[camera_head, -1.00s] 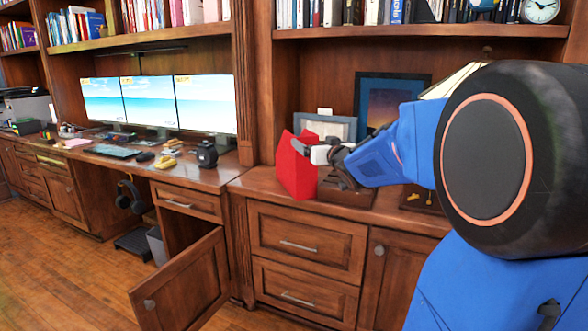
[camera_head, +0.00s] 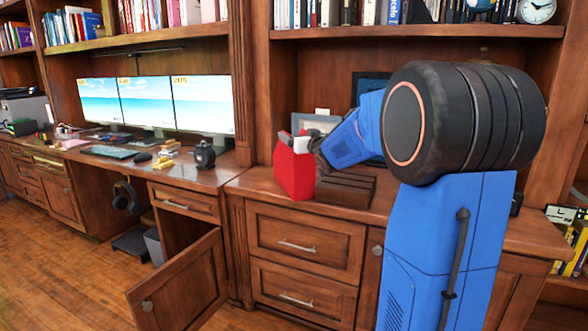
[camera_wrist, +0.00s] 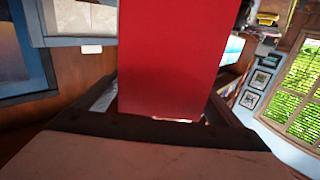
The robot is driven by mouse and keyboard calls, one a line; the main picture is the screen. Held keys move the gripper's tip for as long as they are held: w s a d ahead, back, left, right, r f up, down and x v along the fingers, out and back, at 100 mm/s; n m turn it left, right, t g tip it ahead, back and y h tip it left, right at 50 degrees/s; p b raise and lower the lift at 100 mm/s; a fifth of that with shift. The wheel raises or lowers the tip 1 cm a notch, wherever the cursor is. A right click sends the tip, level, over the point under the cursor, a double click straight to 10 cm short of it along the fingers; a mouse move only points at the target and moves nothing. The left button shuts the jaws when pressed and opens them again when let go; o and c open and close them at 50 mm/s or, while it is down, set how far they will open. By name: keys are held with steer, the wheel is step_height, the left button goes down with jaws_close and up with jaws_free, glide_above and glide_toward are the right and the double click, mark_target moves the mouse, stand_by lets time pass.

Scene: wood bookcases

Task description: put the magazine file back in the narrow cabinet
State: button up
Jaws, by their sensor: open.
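The red magazine file (camera_head: 293,174) stands upright on the wooden counter, right of the desk. My gripper (camera_head: 296,143) is at the file's upper part, reaching in from the right. In the wrist view the red file (camera_wrist: 168,55) fills the middle, between the two dark fingers of my gripper (camera_wrist: 166,105). The jaws are open around it; whether either finger touches it I cannot tell. The narrow cabinet (camera_head: 181,232) is under the desk's right end, below a small drawer. Its door (camera_head: 180,285) stands open toward the room. Its inside is mostly hidden by the door.
A dark wooden box (camera_head: 345,187) sits on the counter just right of the file. A picture frame (camera_head: 318,123) leans behind it. Closed drawers (camera_head: 300,243) lie below. Three monitors (camera_head: 203,104) and small items occupy the desk. The floor (camera_head: 70,275) at left is clear.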

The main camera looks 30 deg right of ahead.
steer(key=shift+w+d, duration=0.15)
steer(key=shift+w, duration=1.25)
steer(key=c, duration=1.9)
